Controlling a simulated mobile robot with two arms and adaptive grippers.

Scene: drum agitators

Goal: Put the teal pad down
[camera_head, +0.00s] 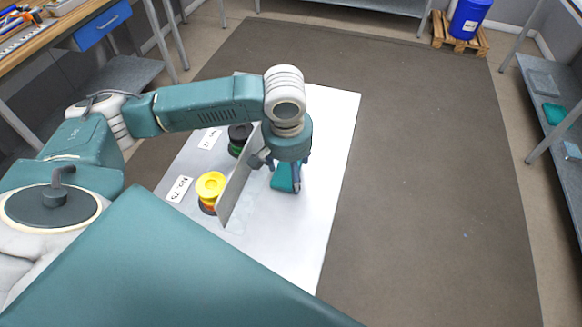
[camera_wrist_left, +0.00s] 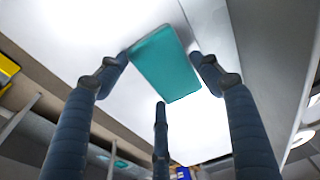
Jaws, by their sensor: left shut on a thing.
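The teal pad (camera_head: 283,178) is a small flat teal piece held between the fingers of my left gripper (camera_head: 288,183), over the white table (camera_head: 335,125) just right of an upright grey panel. In the left wrist view the pad (camera_wrist_left: 165,62) lies between the dark finger tips of the gripper (camera_wrist_left: 160,70), with the white surface behind it. I cannot tell whether the pad touches the table. My right gripper is not in view.
The grey panel (camera_head: 239,188) stands close to the left of my gripper. Beyond it are yellow discs (camera_head: 210,185), a dark and green stack (camera_head: 239,137) and label cards (camera_head: 179,189). The table's right side is clear. A blue drum (camera_head: 468,18) stands on a pallet at the back.

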